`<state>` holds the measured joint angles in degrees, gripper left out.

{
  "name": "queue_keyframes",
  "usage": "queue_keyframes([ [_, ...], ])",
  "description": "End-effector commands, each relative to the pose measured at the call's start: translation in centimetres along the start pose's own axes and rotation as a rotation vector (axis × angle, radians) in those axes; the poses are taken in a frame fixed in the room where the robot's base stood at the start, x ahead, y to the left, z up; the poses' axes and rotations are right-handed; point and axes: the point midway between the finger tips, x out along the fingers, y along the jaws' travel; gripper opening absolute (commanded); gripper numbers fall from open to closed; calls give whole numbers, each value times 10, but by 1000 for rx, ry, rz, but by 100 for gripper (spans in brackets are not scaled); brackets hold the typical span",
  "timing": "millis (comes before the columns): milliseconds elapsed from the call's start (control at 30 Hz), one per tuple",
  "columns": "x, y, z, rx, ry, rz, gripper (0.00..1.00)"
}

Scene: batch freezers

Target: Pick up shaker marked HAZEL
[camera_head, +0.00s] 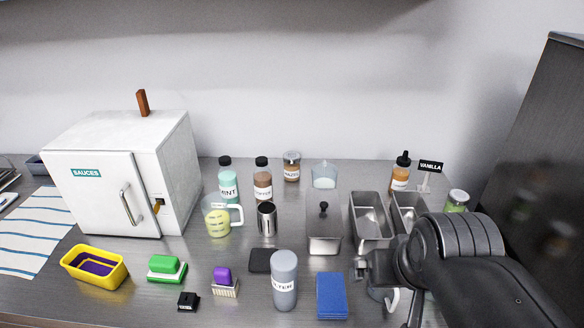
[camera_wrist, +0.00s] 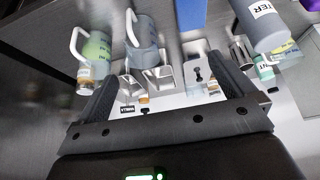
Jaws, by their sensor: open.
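The shaker marked HAZEL (camera_head: 291,168) stands upright at the back of the counter against the wall in the head view. It is a small brown jar with a white label and a metallic lid, right of the dark-capped COFFEE bottle (camera_head: 262,180). A small brownish jar (camera_wrist: 213,89) beside my right finger in the upside-down wrist view may be the same shaker; its label is unreadable. My gripper (camera_head: 366,266) is open and empty at the front right, well in front of and right of the shaker. Both fingers show apart in the wrist view (camera_wrist: 162,70).
A clear scoop container (camera_head: 324,175) stands right of the shaker. The lidded metal pan (camera_head: 324,240), open metal pans (camera_head: 369,233) and steel cup (camera_head: 267,222) stand in front.

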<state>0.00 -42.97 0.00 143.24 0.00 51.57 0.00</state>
Motion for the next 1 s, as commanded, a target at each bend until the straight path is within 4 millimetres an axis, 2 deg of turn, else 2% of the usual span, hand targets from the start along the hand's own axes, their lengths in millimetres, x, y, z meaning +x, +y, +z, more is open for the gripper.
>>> queue_keyframes([
  [33, 0, 0, 0, 0, 0, 0, 95],
  [233, 0, 0, 0, 0, 0, 0, 80],
  [467, 0, 0, -1, 0, 0, 0, 80],
  [567, -2, -1, -12, -5, -2, -2, 80],
  [667, -4, -4, -36, -15, -7, -6, 80],
  [867, -1, -14, -107, -45, -21, -16, 80],
  [1000, 8, -24, -157, -66, -30, -25, 80],
])
